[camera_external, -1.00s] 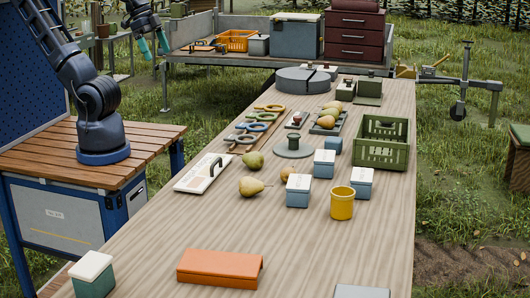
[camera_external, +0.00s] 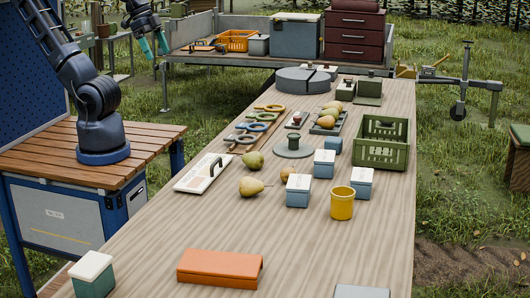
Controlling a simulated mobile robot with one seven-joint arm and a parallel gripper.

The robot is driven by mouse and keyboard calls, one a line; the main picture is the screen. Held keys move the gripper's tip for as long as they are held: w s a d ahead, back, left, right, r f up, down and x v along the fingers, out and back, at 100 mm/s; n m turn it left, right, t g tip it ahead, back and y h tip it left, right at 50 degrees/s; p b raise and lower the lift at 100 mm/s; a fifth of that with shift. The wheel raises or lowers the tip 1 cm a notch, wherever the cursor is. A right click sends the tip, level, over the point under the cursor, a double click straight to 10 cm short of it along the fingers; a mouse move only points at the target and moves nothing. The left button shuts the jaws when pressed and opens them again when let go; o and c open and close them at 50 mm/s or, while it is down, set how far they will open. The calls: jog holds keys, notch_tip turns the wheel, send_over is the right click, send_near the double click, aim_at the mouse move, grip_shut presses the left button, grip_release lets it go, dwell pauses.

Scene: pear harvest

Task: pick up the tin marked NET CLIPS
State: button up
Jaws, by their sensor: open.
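Several small tins with white lids stand on the long wooden table, and no lettering is readable, so I cannot tell which is marked NET CLIPS. Three blue-grey ones are near the middle: a front tin (camera_external: 298,191), a back tin (camera_external: 324,164) and a right tin (camera_external: 361,183). A green tin (camera_external: 93,276) with a pale lid stands at the front left corner. My gripper (camera_external: 154,45), with teal fingers, is open and empty at the upper left. It is raised beyond the table's left side, far from all the tins.
A yellow cup (camera_external: 342,204) stands close to the front and right tins. Pears (camera_external: 251,187), a green crate (camera_external: 359,153), a white board with a handle (camera_external: 203,173) and a grey round lidded thing (camera_external: 293,148) surround them. An orange cover (camera_external: 220,268) lies in front. Bare wood lies between.

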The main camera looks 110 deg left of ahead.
jog(key=shift+w, duration=0.1)
jog(key=n+g, duration=0.5)
jog(key=n, duration=1.4)
send_over(299, 181)
jog(key=f, duration=1.9)
jog(key=d+f, duration=0.1)
jog(key=f, duration=0.9)
jog(key=shift+s, duration=0.2)
jog(key=shift+w+f, duration=0.2)
jog(key=shift+f, duration=0.3)
notch_tip(299, 181, down, 5)
jog(key=shift+a+f, duration=0.1)
jog(key=shift+f, duration=0.1)
jog(key=shift+a+f, duration=0.2)
jog(key=shift+f, duration=1.1)
jog(key=shift+a+f, duration=0.2)
jog(key=shift+f, duration=1.05)
